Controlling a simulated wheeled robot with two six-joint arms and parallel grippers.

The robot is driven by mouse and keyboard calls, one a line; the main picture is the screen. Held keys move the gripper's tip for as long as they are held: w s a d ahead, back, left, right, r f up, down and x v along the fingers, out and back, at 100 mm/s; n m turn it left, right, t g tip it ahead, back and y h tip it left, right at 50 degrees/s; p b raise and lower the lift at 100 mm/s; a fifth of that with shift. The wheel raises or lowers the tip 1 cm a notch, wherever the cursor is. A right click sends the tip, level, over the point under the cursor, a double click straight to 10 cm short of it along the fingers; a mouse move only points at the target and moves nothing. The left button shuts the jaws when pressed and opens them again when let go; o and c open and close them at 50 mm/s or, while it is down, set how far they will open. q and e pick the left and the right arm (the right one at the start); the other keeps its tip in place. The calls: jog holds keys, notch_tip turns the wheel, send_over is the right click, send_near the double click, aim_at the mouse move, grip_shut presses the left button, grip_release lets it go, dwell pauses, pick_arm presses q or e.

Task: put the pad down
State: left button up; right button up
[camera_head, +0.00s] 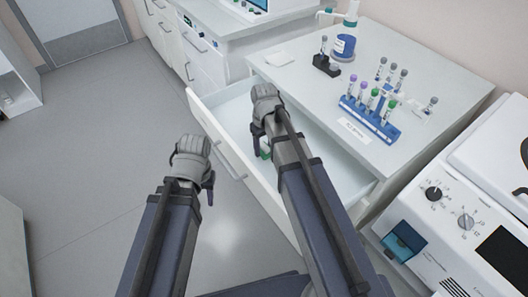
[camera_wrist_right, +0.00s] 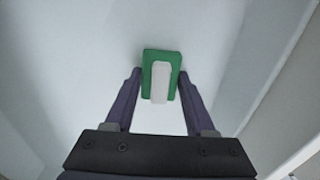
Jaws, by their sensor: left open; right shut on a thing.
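The pad (camera_wrist_right: 161,56) is green with a white block on its face. It sits between the fingertips of my right gripper (camera_wrist_right: 160,76) in the right wrist view, and the fingers are shut on its sides. In the head view only a little green of the pad (camera_head: 265,153) shows beside my right arm, over the open drawer (camera_head: 228,104). The pale drawer floor lies behind the pad; I cannot tell whether the pad touches it. My left gripper (camera_head: 209,187) is open and empty, outside the drawer to the left, its fingers mostly hidden.
The counter (camera_head: 300,88) above the drawer bears a blue tube rack (camera_head: 368,119) with several tubes, a black holder (camera_head: 326,65) and a blue-labelled bottle (camera_head: 344,45). A white machine (camera_head: 440,225) stands at right. The floor (camera_head: 85,140) at left is clear.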

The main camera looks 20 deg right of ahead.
aim_at(264, 146)
jog(key=shift+f, duration=0.1)
jog(key=shift+f, duration=0.1)
jog(key=shift+f, duration=0.15)
jog(key=o, duration=1.2)
jog(key=shift+r, duration=0.25)
notch_tip(264, 146, up, 12)
jog(key=p, duration=1.2)
jog(key=s+a+h, duration=0.1)
jog(key=s+a, duration=0.9)
jog(key=s, duration=0.4)
jog(key=shift+s+a, duration=0.15)
jog(key=shift+a, duration=0.1)
